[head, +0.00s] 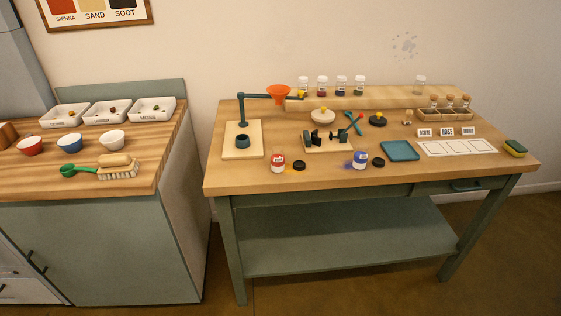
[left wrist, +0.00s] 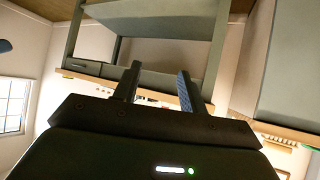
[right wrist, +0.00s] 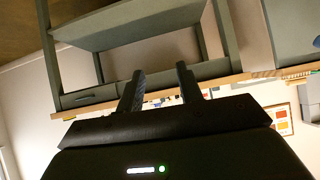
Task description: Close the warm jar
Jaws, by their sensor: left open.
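A jar with a red label (head: 277,162) stands upright and uncapped near the table's front edge; its colour suggests the warm jar, but its text is too small to read. A dark round lid (head: 298,165) lies just right of it. A jar with a blue label (head: 360,159) stands further right, with another dark lid (head: 378,162) beside it. My left gripper (left wrist: 160,72) is open and empty in the left wrist view, apart from the table. My right gripper (right wrist: 160,72) is open and empty in the right wrist view. Neither gripper shows in the head view.
A stand with an orange funnel (head: 279,93) is at the table's left. A dark clamp device (head: 327,139) sits behind the jars. A teal pad (head: 400,151) and a white card strip (head: 457,147) lie to the right. A counter (head: 130,181) stands left, across a gap.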

